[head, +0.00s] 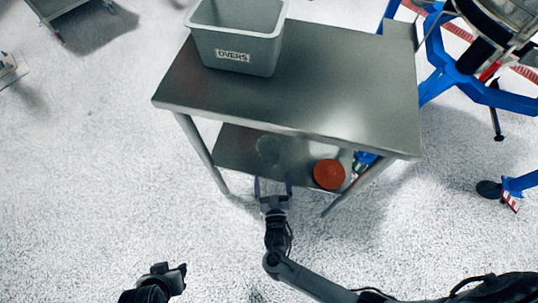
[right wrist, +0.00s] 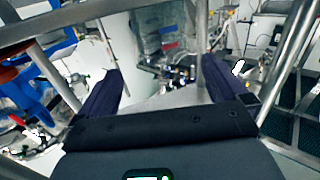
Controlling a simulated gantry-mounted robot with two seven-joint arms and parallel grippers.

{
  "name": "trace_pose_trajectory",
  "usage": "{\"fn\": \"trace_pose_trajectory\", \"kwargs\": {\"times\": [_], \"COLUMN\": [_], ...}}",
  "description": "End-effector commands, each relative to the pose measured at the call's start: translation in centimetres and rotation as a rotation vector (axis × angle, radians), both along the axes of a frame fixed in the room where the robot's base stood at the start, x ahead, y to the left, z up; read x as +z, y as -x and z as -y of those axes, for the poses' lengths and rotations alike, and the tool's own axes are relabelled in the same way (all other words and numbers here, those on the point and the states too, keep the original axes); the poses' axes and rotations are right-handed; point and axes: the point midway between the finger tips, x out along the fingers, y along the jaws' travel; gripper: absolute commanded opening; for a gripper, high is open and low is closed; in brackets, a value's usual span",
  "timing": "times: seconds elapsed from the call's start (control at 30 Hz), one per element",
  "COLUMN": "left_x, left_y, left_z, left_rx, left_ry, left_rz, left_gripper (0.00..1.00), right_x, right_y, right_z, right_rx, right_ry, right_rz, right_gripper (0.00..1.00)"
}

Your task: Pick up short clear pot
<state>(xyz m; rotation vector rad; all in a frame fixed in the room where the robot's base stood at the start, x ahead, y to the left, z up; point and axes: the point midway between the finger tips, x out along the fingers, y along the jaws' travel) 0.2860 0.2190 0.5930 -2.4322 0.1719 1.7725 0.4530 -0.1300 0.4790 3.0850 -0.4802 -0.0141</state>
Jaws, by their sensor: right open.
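A short clear pot (head: 268,150) stands on the lower shelf (head: 232,150) of the metal table, partly under the tabletop's front edge. It is faint against the grey shelf. A clear, see-through shape ahead of the fingers in the right wrist view (right wrist: 160,38) looks like the same pot. My right gripper (head: 273,186) is open and empty at the shelf's front edge, pointing toward the pot and apart from it. Its two dark fingers frame the pot in the wrist view. My left gripper (head: 172,276) is low at the left, away from the table; its jaw opening is unclear.
A container with an orange-red lid (head: 329,174) stands on the shelf right of the pot, with blue items (head: 364,158) beside it. The tabletop (head: 335,85) overhangs the shelf. A grey bin (head: 240,40) sits on top. Table legs (head: 202,150) bound the shelf opening.

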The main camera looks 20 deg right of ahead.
Motion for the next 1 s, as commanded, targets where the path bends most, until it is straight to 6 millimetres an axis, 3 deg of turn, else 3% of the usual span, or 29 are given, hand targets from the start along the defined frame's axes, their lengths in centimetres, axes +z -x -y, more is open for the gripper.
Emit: {"fn": "trace_pose_trajectory", "kwargs": {"times": [0.3, 0.57, 0.77, 1.0], "left_x": [-1.5, -2.2, -4.2, -4.8], "left_y": [0.0, 0.0, 0.0, 0.0], "left_z": [0.0, 0.0, 0.0, 0.2], "left_rx": [-0.002, -0.001, 0.0, 0.004], "left_ry": [-0.001, -0.001, 0.001, 0.007], "left_rz": [0.002, 0.002, 0.002, 0.0], "left_gripper": [0.43, 0.43, 0.43, 0.43], "right_x": [-0.2, -0.3, -0.9, -0.6], "right_y": [-3.9, -5.2, -7.7, -9.5], "right_z": [1.2, 1.6, 2.3, 2.8], "right_rx": [0.002, 0.002, 0.002, 0.002], "right_ry": [0.005, 0.004, 0.005, 0.004], "right_rz": [0.007, 0.006, 0.008, 0.005], "right_gripper": [1.0, 1.0, 1.0, 1.0]}}
